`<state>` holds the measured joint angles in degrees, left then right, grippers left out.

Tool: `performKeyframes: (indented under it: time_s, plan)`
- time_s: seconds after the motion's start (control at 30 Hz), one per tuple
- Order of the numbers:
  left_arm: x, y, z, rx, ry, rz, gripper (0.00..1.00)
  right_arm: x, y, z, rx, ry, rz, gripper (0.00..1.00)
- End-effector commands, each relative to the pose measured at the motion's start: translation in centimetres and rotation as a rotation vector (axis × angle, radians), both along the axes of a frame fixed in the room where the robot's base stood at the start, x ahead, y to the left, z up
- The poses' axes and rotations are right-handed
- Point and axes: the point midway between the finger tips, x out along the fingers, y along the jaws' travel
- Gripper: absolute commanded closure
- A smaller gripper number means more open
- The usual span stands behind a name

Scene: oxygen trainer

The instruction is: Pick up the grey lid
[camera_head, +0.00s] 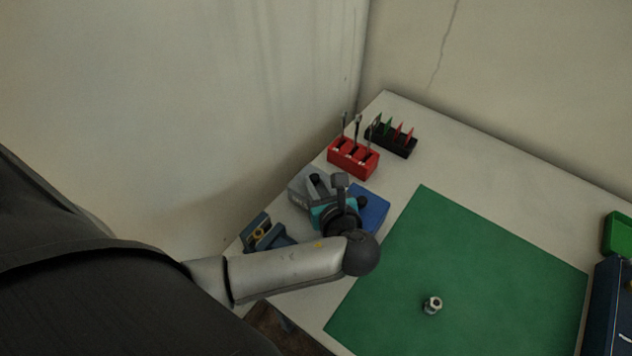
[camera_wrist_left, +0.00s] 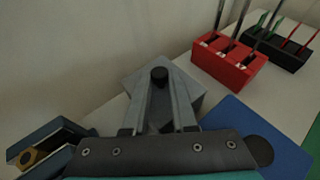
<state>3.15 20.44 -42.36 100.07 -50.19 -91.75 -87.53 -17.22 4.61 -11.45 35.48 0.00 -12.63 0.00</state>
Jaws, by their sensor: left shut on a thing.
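The grey lid (camera_head: 298,190) is a flat grey square piece at the left side of the table, partly covered by my left gripper (camera_head: 322,186). In the left wrist view the lid (camera_wrist_left: 193,87) lies under and behind the fingers, with a black knob (camera_wrist_left: 160,73) at its middle. My left gripper (camera_wrist_left: 160,84) is shut on this knob, its two grey fingers meeting there. Whether the lid rests on something or is raised cannot be told. My right gripper is not in view.
A blue flat piece (camera_head: 370,208) lies right of the gripper. A red holder (camera_head: 353,160) and a black rack (camera_head: 402,146) stand behind. A dark blue item (camera_head: 262,233) is at left. The green mat (camera_head: 480,250) is mostly clear, with a small metal nut (camera_head: 432,305).

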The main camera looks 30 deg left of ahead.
Motion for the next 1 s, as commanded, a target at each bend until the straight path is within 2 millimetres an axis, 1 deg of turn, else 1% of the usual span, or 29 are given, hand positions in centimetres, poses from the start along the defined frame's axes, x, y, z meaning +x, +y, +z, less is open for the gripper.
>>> performKeyframes:
  time_s: [0.13,0.27,0.37,0.5,0.6,0.7,0.8,0.9,1.0]
  plan:
    - [0.0,0.0,1.5,-0.001,-0.002,0.0,1.0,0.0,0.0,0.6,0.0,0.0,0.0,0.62]
    - [0.1,0.0,4.1,-0.002,-0.005,0.001,1.0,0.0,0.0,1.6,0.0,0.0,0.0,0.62]
    - [0.1,0.0,6.8,-0.002,-0.005,0.0,1.0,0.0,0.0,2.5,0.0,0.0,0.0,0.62]
    - [0.1,0.0,11.1,-0.002,-0.007,0.001,1.0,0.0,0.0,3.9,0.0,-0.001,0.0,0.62]
    - [0.1,0.0,13.9,-0.001,-0.006,0.001,1.0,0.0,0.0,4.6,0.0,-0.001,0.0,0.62]
    - [0.1,0.0,16.2,-0.001,-0.007,0.001,1.0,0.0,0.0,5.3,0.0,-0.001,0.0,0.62]
    - [0.1,0.1,17.9,0.0,-0.005,0.002,1.0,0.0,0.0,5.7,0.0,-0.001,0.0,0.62]
    - [0.1,0.0,19.0,0.0,-0.004,0.001,1.0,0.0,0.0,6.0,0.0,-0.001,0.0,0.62]
    - [0.0,0.0,19.6,0.001,-0.002,0.002,1.0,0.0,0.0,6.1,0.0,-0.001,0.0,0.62]
